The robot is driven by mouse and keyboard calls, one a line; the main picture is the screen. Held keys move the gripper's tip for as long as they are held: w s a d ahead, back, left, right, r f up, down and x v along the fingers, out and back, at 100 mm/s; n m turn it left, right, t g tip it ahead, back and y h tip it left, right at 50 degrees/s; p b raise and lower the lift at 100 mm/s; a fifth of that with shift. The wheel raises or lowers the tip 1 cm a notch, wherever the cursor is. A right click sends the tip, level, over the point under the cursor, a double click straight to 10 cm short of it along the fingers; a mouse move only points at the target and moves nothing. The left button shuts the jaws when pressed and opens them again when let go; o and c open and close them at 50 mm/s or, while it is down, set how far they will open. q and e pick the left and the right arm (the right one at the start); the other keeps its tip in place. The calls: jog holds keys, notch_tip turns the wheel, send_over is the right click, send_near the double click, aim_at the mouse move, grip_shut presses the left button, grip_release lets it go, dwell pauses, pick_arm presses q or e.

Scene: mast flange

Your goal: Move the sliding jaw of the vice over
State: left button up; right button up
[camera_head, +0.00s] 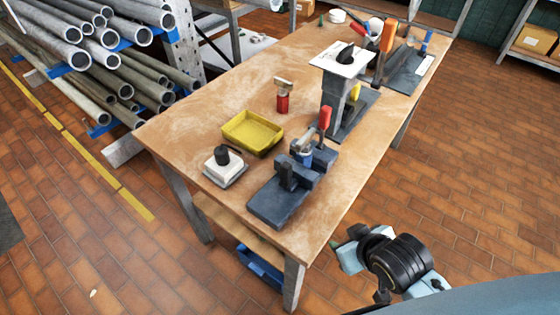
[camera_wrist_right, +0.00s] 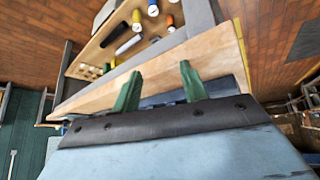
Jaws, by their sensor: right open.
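The vice (camera_head: 281,194) is a dark blue-grey block tool near the front right corner of the wooden workbench. Its upright jaw blocks stand toward its far end, beside a metal lever with a red handle (camera_head: 325,117). I cannot tell clearly which block is the sliding jaw. My right gripper (camera_head: 343,248) is beside the bench's front right corner, apart from the vice. In the right wrist view its two green fingers (camera_wrist_right: 160,88) are spread, with nothing held between them. A wooden edge lies beyond the fingers. My left gripper is not in view.
The workbench (camera_head: 190,130) also bears a yellow tray (camera_head: 252,132), a white block with a black knob (camera_head: 224,165), a red-bodied tool (camera_head: 282,100) and a second upright device (camera_head: 338,88). A pipe rack (camera_head: 110,60) stands left. Brick floor is clear to the right.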

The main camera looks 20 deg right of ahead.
aim_at(282, 165)
jog(key=w+r+t, duration=0.1)
jog(key=w, duration=0.1)
jog(key=w+r+t+y, duration=0.1)
jog(key=w+t, duration=0.1)
jog(key=w+r+n+t, duration=0.1)
jog(key=w, duration=0.1)
jog(key=shift+w+a+y, duration=0.25)
jog(key=shift+a+y, duration=0.1)
jog(key=shift+y, duration=0.05)
jog(key=w+t+y, duration=0.1)
jog(key=w+r+n+t+y, duration=0.1)
jog(key=y, duration=0.1)
jog(key=a+r+n+t+y, duration=0.1)
jog(key=shift+w+r, duration=0.25)
jog(key=shift+w, duration=0.15)
jog(key=w+a+y, duration=0.1)
jog(key=w+a, duration=0.1)
jog(key=w, duration=0.1)
jog(key=w+a+r+n+y, duration=0.1)
jog(key=w+a+y, duration=0.1)
jog(key=w+a, duration=0.1)
jog(key=w+a+r+n+y, duration=0.1)
jog(key=w+a, duration=0.2)
jog(key=shift+w+a+y, duration=0.25)
jog(key=shift+w+y, duration=0.15)
grip_shut()
